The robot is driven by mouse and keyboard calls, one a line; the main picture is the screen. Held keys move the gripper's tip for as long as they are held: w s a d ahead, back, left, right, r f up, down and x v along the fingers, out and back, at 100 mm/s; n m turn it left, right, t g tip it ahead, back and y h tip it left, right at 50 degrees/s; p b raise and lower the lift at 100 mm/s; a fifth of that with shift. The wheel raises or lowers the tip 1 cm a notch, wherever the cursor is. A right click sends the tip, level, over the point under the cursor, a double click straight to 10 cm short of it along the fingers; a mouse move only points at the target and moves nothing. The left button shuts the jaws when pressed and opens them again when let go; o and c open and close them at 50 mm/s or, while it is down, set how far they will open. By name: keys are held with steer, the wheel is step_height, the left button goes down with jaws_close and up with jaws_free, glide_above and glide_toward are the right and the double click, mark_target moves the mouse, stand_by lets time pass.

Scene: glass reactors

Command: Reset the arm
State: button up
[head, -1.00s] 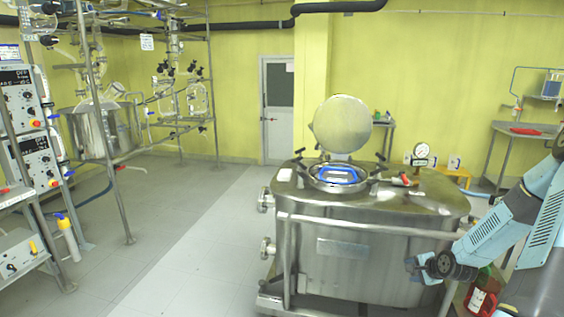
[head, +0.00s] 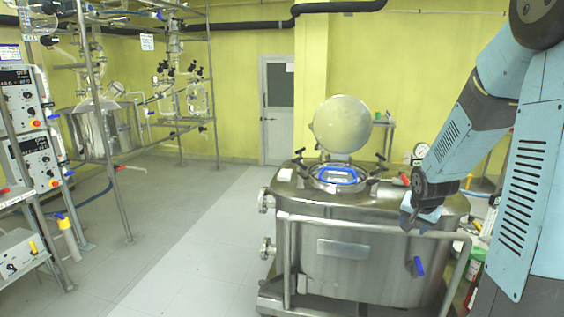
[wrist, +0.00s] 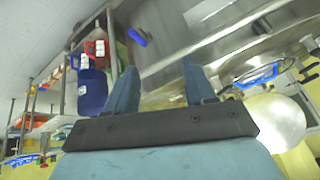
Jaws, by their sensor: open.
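My arm reaches in from the right in the head view. My gripper (head: 423,218) is open and appears in front of the right part of the steel tank's top. In the wrist view the two blue fingers (wrist: 160,80) stand apart with nothing between them. The steel tank (head: 350,270) has its round lid (head: 341,124) raised and a blue-rimmed opening (head: 338,175) on top. A blue handle (head: 419,266) shows against the tank's front, below my gripper. It also shows in the wrist view (wrist: 137,37), beyond the fingertips and apart from them.
A steel rail (head: 375,228) runs along the tank's front and right side. A rack of control boxes (head: 28,120) stands at the left. A blue container (wrist: 91,90) and a red one stand on a shelf in the wrist view. The floor (head: 165,245) left of the tank is clear.

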steer(key=s+a+r+n, duration=0.2)
steer(key=s+a+r, duration=0.2)
steer(key=s+r, duration=0.2)
steer(key=s+a+r+n+y, duration=0.1)
steer(key=s+a+r, duration=0.4)
steer(key=s, duration=0.6)
steer(key=s+a+r+n, duration=0.4)
steer(key=s+a+r, duration=0.1)
steer(key=s+r, duration=0.2)
steer(key=shift+s+a+r+y, duration=0.15)
steer(key=shift+s+r+y, duration=0.2)
steer(key=shift+s, duration=0.4)
